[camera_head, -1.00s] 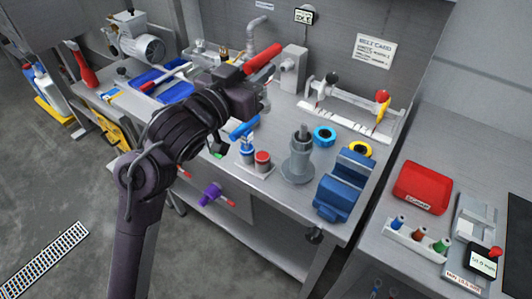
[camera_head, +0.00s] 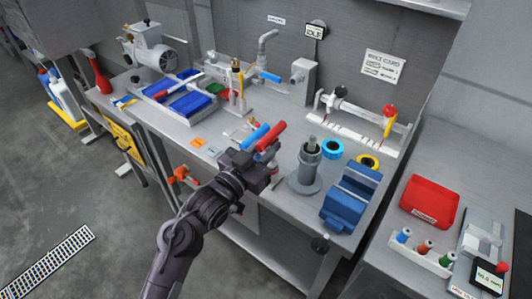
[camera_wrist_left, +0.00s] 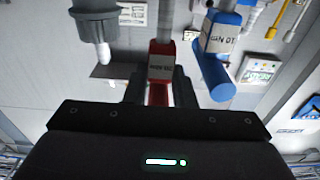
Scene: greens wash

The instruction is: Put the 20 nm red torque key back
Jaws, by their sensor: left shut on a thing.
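The red torque key (camera_head: 270,136) is held in my left gripper (camera_head: 262,160), which is shut on it over the bench's front part. In the left wrist view the red key (camera_wrist_left: 159,92) stands between the two fingers (camera_wrist_left: 158,88), with a white label whose text is hard to read. The blue key (camera_head: 255,137) is close on its left in the head view. In the left wrist view the blue key (camera_wrist_left: 215,65) reads 10 Nm and is on the right. My gripper hides the key holder, so I cannot tell whether the red key is seated. My right gripper is out of view.
A grey post (camera_head: 307,165) stands close right of the gripper, with a blue vise (camera_head: 352,195) beyond it. Blue and yellow rings (camera_head: 332,149) lie behind. Blue trays (camera_head: 192,104) are at the back left.

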